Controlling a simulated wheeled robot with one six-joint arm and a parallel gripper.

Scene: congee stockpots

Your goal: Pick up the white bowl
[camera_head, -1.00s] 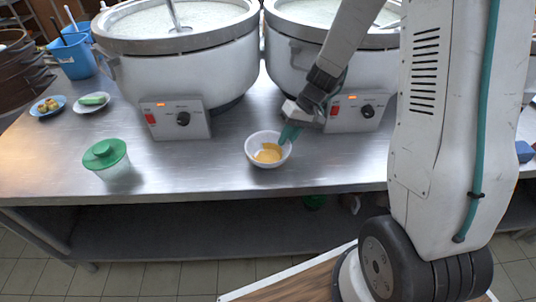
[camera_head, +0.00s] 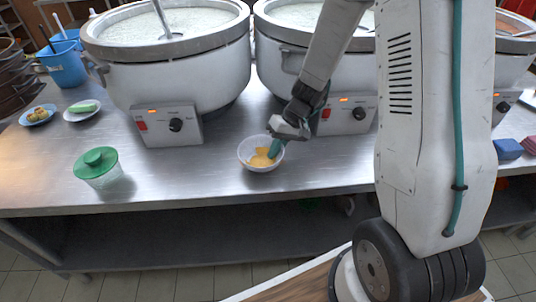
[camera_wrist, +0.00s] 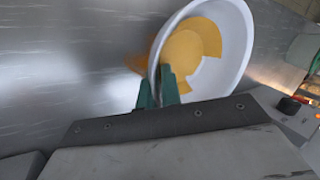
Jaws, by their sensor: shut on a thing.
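The white bowl (camera_head: 246,161) is at the table's front middle, with yellow-orange contents (camera_head: 262,160) inside. It also shows in the wrist view (camera_wrist: 237,40), where a yellow-orange patch (camera_wrist: 136,64) shows just outside the rim. My gripper (camera_head: 276,147) reaches the bowl's right side from above in the head view. In the wrist view its green fingers (camera_wrist: 158,90) are shut on the bowl's near rim. Whether the bowl's base touches the table I cannot tell.
Two large stockpots (camera_head: 168,75) (camera_head: 283,82) with control boxes stand close behind the bowl. Two small plates (camera_head: 38,115) (camera_head: 82,111) and a blue bin (camera_head: 62,65) are farther left. Table (camera_head: 190,175) between cup and bowl is clear.

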